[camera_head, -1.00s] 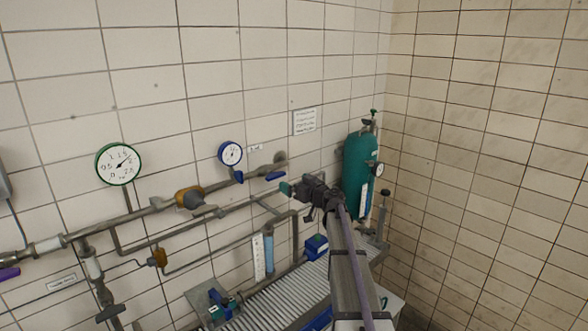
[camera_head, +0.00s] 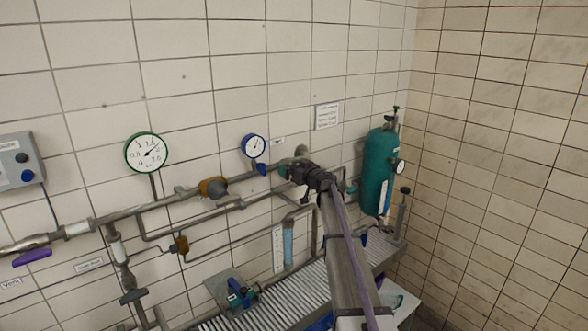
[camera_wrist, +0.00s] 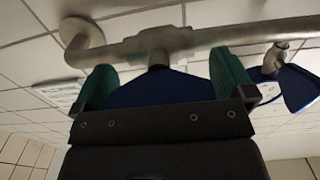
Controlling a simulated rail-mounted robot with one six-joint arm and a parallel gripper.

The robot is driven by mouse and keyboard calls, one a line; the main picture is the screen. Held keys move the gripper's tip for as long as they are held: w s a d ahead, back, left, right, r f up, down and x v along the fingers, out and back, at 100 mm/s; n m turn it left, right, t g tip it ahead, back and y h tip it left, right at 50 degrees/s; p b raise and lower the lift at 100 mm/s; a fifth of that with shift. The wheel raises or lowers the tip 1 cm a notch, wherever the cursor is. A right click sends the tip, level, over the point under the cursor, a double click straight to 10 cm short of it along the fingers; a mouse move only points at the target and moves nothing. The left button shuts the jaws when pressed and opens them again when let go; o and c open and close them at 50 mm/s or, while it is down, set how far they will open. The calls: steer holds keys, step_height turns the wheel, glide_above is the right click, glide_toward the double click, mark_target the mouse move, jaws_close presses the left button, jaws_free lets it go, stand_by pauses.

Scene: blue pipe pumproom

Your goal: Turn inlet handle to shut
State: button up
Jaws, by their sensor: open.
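A blue lever handle (camera_wrist: 160,88) hangs from a short stem on the grey pipe in the wrist view. My gripper (camera_wrist: 168,85) is open, with one green fingertip on each side of this handle; I cannot tell whether either touches it. Its lower part is hidden behind the gripper body. In the head view my gripper (camera_head: 287,173) is at the right end of the upper pipe and covers the handle. No readable label shows whether this is the inlet handle. A purple handle (camera_head: 32,257) sits on the pipe at the far left.
A blue-rimmed gauge (camera_head: 253,146) stands just left of my gripper. A green-rimmed gauge (camera_head: 146,153) is further left. A teal gas cylinder (camera_head: 378,172) stands to the right by the corner. Pipes (camera_head: 150,210) run close along the tiled wall. A slatted bench (camera_head: 285,298) is below.

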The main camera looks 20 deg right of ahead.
steer(key=shift+s, duration=0.1)
steer(key=c, duration=0.6)
steer(key=shift+c, duration=0.2)
steer(key=shift+m, duration=0.3)
steer(key=m, duration=0.3)
steer(key=shift+d+m, duration=0.1)
steer(key=shift+m, duration=0.2)
steer(key=m, duration=1.3)
steer(key=shift+d+f+m, duration=0.1)
steer(key=shift+m, duration=0.3)
